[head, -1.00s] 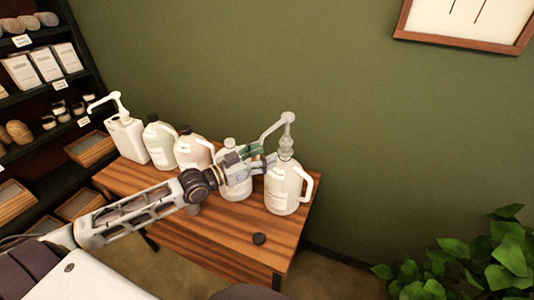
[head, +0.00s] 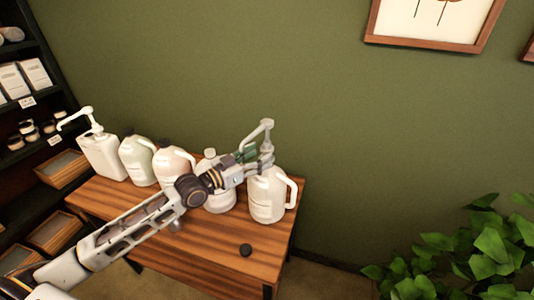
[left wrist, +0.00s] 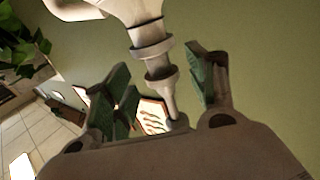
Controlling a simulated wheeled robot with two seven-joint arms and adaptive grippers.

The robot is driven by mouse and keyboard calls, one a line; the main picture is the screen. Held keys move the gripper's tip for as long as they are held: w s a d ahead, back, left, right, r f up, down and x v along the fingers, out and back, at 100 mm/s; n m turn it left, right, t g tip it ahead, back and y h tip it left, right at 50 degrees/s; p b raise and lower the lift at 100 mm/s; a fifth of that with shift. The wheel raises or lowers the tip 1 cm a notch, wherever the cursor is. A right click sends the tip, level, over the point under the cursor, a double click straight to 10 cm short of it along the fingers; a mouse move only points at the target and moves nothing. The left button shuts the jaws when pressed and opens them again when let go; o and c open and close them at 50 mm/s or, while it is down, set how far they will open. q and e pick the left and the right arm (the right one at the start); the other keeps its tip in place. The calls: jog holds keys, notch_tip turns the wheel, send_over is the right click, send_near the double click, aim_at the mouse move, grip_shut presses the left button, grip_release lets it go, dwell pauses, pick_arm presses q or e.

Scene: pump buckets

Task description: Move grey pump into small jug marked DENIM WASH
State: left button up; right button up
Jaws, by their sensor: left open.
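The grey pump (head: 267,133) stands upright over the mouth of the rightmost white jug (head: 267,198), its spout pointing left. The gripper hides where pump and jug meet, so I cannot tell how it sits. My left gripper (head: 256,164) is at the pump's lower body, just above the jug. In the left wrist view the ringed pump body (left wrist: 153,55) passes between the open green-padded fingers (left wrist: 160,78), with gaps on both sides. Jug labels are too small to read, so I cannot tell which is DENIM WASH. My right gripper is out of view.
A small capped jug (head: 217,200) stands left of the rightmost jug, partly behind my arm. Further left are two dark-capped jugs (head: 137,158) and a white container with a pump (head: 103,158). The front right tabletop is clear.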

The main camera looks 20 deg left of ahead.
aim_at(264, 154)
pick_arm(q)
jog(key=shift+x, duration=2.1)
jog(key=c, duration=0.9)
